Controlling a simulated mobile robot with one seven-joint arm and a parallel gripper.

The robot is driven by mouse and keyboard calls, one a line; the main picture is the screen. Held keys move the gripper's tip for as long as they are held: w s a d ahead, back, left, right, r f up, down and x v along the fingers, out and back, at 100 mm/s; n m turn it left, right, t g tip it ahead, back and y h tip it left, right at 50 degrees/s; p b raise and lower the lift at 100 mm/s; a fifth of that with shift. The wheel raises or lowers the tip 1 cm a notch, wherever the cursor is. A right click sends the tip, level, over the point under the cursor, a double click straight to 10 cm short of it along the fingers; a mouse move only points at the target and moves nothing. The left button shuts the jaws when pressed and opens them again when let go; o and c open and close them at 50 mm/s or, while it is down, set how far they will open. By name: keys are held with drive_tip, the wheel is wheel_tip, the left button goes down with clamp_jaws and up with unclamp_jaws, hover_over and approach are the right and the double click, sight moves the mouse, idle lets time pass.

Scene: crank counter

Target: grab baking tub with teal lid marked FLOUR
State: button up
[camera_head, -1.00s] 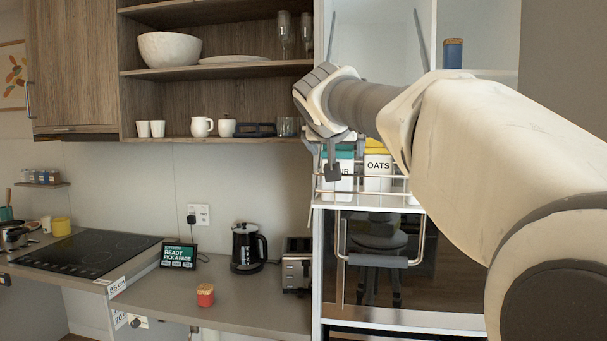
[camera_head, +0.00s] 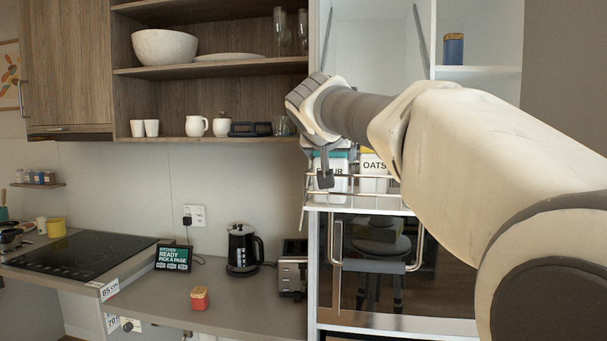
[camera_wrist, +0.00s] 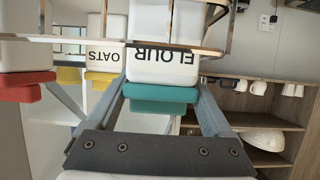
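The white tub marked FLOUR (camera_wrist: 162,67) with its teal lid (camera_wrist: 160,96) shows upside down in the middle of the wrist view. It stands in a wire rack; in the head view its label (camera_head: 338,170) is partly hidden by my gripper. My gripper (camera_wrist: 163,90) is open, with one finger on each side of the teal lid. The fingers lie close to the lid's sides; I cannot tell whether they touch. In the head view my gripper (camera_head: 325,178) is in front of the rack.
A white OATS tub (camera_wrist: 104,58) with a yellow lid stands beside the flour tub, and a red-lidded tub (camera_wrist: 25,88) is further left in the wrist view. The rack's rail (camera_head: 350,198) runs in front of the tubs. A kettle (camera_head: 242,250) and toaster (camera_head: 293,270) stand on the counter below.

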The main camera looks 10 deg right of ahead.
drive_tip(key=c, duration=0.7)
drive_tip(key=shift+r, duration=0.1)
